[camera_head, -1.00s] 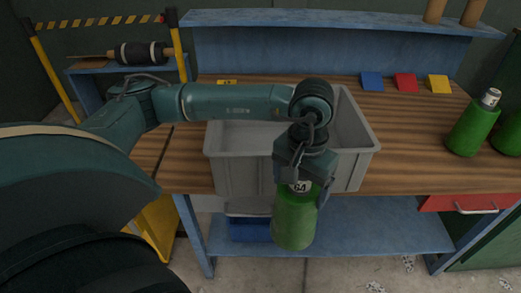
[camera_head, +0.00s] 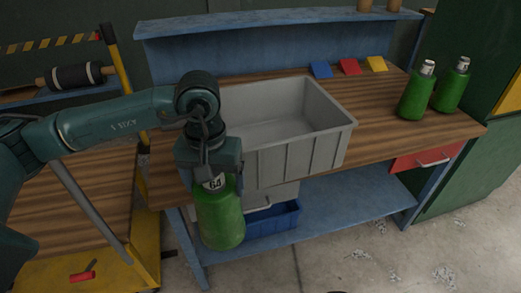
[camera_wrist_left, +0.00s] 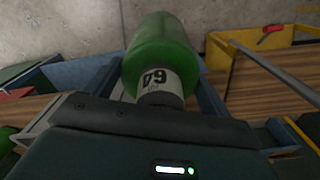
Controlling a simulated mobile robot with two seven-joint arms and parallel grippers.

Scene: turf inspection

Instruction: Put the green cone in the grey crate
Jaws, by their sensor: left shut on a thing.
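My left gripper (camera_head: 211,165) is shut on a green bottle-shaped cylinder (camera_head: 219,218) with a white "64" label. It hangs upright, neck up, in front of the workbench, near the crate's front left side. In the left wrist view the green cylinder (camera_wrist_left: 162,48) extends from the jaws. The grey crate (camera_head: 298,160) stands on the wooden bench top, open at the top; the inside that shows looks empty. The gripper hides its left end. I see no cone shape. My right gripper is not in view.
Two more green bottles (camera_head: 416,92) (camera_head: 451,86) stand at the bench's right end. Blue, red and yellow squares (camera_head: 349,67) lie behind the crate. A blue bin (camera_head: 273,222) sits on the lower shelf. A yellow trolley (camera_head: 138,255) stands at the left.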

